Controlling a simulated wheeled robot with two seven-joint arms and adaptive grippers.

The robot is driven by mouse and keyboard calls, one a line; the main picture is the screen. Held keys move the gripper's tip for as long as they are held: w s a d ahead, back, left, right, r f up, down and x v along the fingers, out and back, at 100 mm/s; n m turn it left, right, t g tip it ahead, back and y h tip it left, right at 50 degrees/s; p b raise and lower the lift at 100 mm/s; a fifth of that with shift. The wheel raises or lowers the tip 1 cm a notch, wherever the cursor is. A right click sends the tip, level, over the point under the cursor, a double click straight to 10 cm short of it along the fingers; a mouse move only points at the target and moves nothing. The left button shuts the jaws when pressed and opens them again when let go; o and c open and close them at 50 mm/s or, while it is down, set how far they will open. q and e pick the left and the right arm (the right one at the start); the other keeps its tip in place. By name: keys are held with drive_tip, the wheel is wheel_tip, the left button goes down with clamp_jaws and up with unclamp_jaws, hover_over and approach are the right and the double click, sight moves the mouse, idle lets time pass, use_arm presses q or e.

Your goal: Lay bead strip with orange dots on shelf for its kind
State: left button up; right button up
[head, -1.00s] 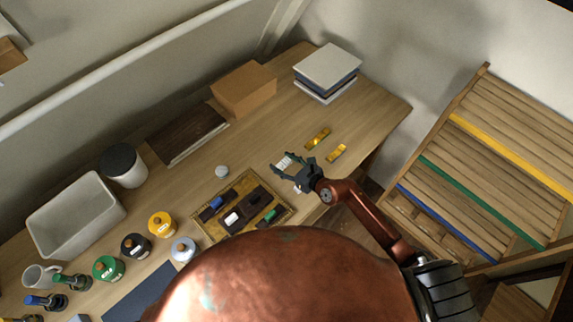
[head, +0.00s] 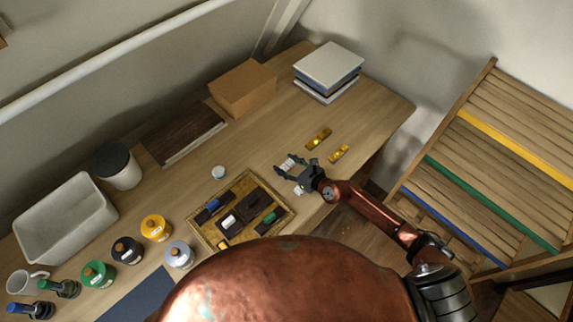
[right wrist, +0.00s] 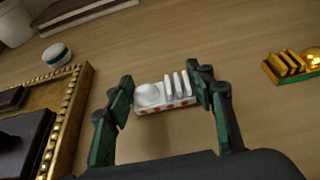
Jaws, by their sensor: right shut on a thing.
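The bead strip with orange dots (right wrist: 150,107) is white, with a round dome at one end and several upright discs at the other. Orange dots run along its near side in the right wrist view. My right gripper (right wrist: 166,98) is shut on its two ends. In the head view this gripper (head: 298,167) is over the table, right of the gilt tray, and the strip is small between its fingers. The slatted wooden rack (head: 520,135) on the right carries a yellow band (head: 515,147), a green band (head: 490,203) and a blue band (head: 453,228). My left gripper is out of view.
Two gold strips (head: 319,138) (head: 339,153) lie right of my gripper. The gilt tray (head: 284,217) holds dark blocks. A small white-topped pot (head: 219,172) stands behind the tray. A cardboard box (head: 243,88) and stacked books (head: 328,68) stand at the back. Bare tabletop (head: 375,110) lies at the right.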

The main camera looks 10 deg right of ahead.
drive_tip(key=shift+f, duration=0.3)
drive_tip(key=o, duration=1.2)
drive_tip(key=shift+c, duration=0.2)
